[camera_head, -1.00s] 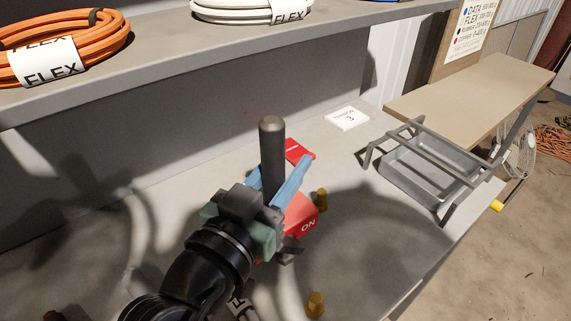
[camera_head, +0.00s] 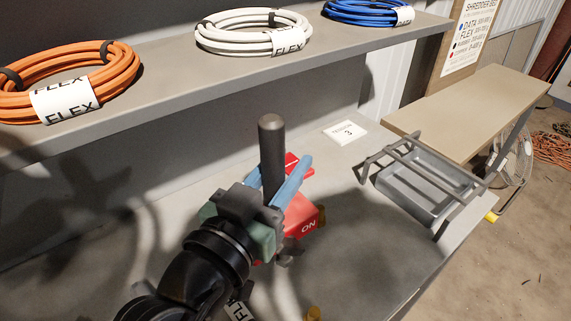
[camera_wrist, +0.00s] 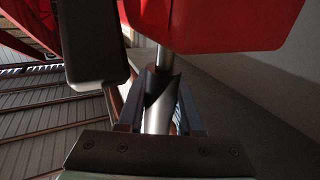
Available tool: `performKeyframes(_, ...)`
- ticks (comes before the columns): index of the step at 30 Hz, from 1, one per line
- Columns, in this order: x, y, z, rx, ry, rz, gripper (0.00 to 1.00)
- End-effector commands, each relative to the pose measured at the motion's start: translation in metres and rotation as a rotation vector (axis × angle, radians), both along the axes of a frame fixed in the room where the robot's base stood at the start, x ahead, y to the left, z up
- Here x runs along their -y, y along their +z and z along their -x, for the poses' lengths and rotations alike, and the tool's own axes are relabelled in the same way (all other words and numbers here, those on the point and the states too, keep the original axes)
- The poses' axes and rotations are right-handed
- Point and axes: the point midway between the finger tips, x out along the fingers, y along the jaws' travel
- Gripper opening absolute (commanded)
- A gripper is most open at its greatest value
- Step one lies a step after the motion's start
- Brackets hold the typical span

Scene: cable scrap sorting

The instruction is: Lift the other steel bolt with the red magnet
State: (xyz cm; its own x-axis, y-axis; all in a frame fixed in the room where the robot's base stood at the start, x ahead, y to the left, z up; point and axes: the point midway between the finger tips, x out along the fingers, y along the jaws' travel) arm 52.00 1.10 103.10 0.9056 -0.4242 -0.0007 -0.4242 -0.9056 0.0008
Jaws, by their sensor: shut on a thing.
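The red magnet (camera_head: 304,215), marked ON, is in the middle of the head view, just beyond my gripper (camera_head: 284,185). My gripper's blue fingers are shut around the upright dark grey cylinder (camera_head: 271,145), which looks like the magnet's handle. In the wrist view the magnet's red body (camera_wrist: 215,22) fills the top, and a metal shaft (camera_wrist: 160,100) runs from it down between the fingers. A small dark piece shows under the magnet in the head view; I cannot tell whether it is a steel bolt. The magnet's underside is hidden.
A white card marked 3 (camera_head: 345,132) lies behind. Cable coils (camera_head: 75,80) sit on the shelf above.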

Motion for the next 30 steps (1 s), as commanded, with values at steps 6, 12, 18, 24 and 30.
performKeyframes(6,0.000,0.017,0.001,0.014,0.001,0.000,0.00)
performKeyframes(12,0.000,0.025,0.001,0.014,0.001,0.000,0.00)
performKeyframes(18,0.000,0.033,0.001,0.014,0.001,0.000,0.00)
performKeyframes(24,0.000,0.034,0.001,0.013,0.001,0.001,0.00)
performKeyframes(30,0.000,0.033,0.001,0.014,0.001,0.001,0.00)
